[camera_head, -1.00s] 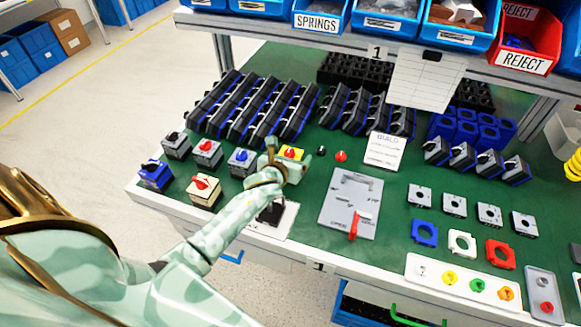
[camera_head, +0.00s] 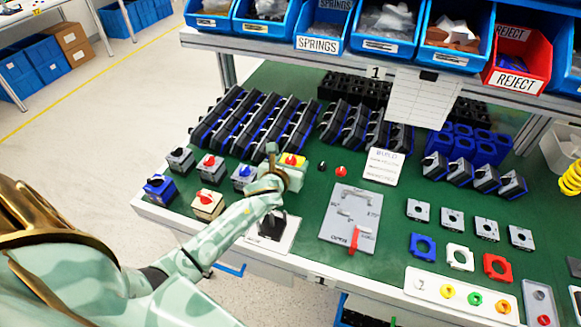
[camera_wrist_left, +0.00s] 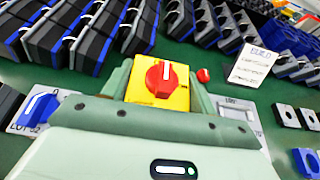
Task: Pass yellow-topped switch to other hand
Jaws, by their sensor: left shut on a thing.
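The yellow-topped switch (camera_head: 291,161) has a yellow square top and a red knob. My left gripper (camera_head: 284,168) is shut around it, above the left part of the green bench. In the left wrist view the switch (camera_wrist_left: 158,86) sits between the two pale green fingers, its red knob facing the camera. The lower body of the switch is hidden by the fingers and wrist. I cannot tell whether it touches the bench. My right gripper is not in either view.
Other rotary switches, including a red-knobbed one (camera_head: 208,203) and a blue one (camera_head: 158,187), stand left of my gripper. Rows of dark switch bodies (camera_head: 255,120) lie behind. A grey plate with a red lever (camera_head: 348,215) lies to the right. Bins fill the shelf above.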

